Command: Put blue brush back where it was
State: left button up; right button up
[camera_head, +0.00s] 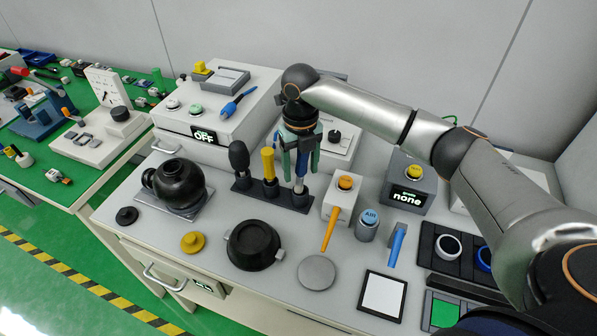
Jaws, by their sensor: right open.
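A dark rack (242,184) on the white table holds several upright tools: a black one (239,157), a yellow-handled one (268,163) and a blue one (301,165), which looks like the blue brush. The blue one stands upright at the rack's right end. My right gripper (301,152) points down over that end, its green-grey fingers open on either side of the blue tool's upper part. Whether they touch it I cannot tell. The fingers and wrist hide its top. My left gripper is not in view.
A white box with an orange button (345,183) is right of the rack. Another blue tool (238,103) lies on the white OFF box (215,117).

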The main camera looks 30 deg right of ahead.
notch_tip(320, 180, up, 8)
jog(key=shift+f, duration=0.2)
